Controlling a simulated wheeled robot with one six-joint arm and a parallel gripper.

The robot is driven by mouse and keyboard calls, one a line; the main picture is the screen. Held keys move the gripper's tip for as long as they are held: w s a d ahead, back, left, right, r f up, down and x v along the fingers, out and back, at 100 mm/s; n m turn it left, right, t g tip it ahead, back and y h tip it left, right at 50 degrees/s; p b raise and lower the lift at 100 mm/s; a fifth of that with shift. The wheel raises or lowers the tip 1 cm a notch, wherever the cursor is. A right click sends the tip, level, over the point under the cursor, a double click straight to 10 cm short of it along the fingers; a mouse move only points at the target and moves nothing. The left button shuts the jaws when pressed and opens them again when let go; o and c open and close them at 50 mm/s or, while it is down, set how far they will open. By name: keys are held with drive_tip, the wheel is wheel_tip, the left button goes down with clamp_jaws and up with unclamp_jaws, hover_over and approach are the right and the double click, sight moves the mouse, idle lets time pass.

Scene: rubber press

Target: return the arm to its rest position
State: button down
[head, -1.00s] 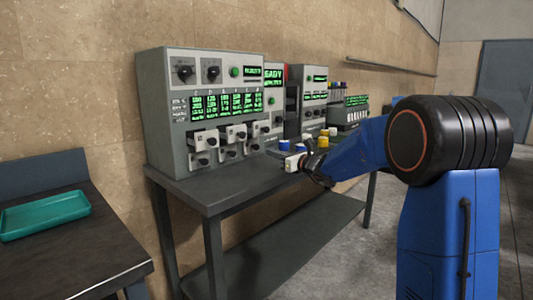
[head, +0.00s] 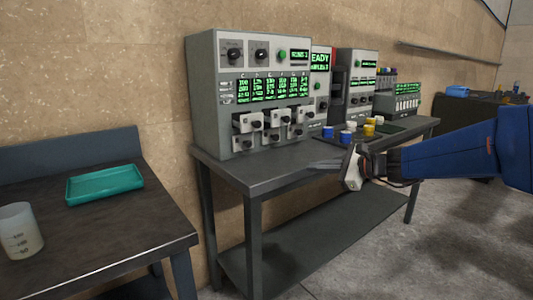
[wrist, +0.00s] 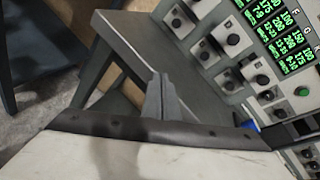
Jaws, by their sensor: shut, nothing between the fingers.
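The fingertips are small and dark in the head view.
A grey machine (head: 203,100) with green displays stands on the bench. Blue, white and yellow cups (head: 369,130) are behind my gripper. At left, a dark table (head: 110,228) holds a teal tray (head: 105,185) and a beaker (head: 20,231). The floor at right is clear.

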drive_tip(key=s+f+n+g+h, duration=0.2)
drive_tip(key=s+f+n, duration=0.25)
drive_tip(key=s, duration=0.65)
drive_tip(key=s+f+n+g+h, duration=0.2)
drive_tip(key=s+f+n+g, duration=0.3)
drive_tip(key=s, duration=0.6)
drive_tip(key=s+d+f+n+t+h, duration=0.1)
drive_tip(key=s+d+f+n+h, duration=0.2)
drive_tip(key=s+d+n, duration=0.2)
drive_tip(key=s+d+f+n+t+h, duration=0.1)
drive_tip(key=s+d+f+n+h, duration=0.2)
drive_tip(key=s+d, duration=0.4)
drive_tip(key=s+n+h, duration=0.1)
drive_tip(key=s+n, duration=0.1)
drive_tip(key=shift+s, duration=0.3)
drive_tip(key=shift+d+f, duration=0.1)
